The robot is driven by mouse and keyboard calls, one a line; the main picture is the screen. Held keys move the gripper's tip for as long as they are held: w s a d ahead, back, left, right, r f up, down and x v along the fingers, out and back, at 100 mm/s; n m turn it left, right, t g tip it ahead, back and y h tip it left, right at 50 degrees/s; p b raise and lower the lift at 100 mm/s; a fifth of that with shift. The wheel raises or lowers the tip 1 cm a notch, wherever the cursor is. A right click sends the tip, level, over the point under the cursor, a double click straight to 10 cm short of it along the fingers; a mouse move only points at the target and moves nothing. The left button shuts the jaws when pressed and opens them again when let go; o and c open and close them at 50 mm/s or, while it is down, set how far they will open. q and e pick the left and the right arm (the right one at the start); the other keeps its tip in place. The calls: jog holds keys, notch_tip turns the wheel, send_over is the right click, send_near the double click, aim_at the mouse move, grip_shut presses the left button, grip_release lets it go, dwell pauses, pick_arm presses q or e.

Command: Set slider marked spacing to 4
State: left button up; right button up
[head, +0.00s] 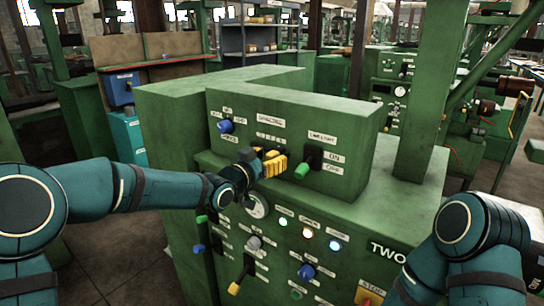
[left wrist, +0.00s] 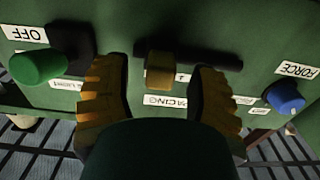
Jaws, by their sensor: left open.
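The slider's yellow knob (left wrist: 159,72) sits on a dark horizontal slot (left wrist: 205,59) in the green panel, toward the slot's left end in the left wrist view. The label below it (left wrist: 165,101), upside down and partly covered, shows the end of "SPACING". My left gripper (left wrist: 160,95) is open, with its yellow ribbed fingers on either side of the knob and gaps showing. In the head view my left gripper (head: 272,163) is at the panel front and hides the knob. The scale number at the knob is not readable. My right gripper is not in view.
A green knob on a black switch (head: 305,168) is close to the right of my left gripper. A blue FORCE knob (left wrist: 285,98) is on the other side.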

pick_arm(q)
jog(key=shift+w+d, duration=0.4)
jog(key=shift+w, duration=0.15)
grip_shut()
jog(key=shift+s, duration=0.1)
jog(key=shift+a, duration=0.1)
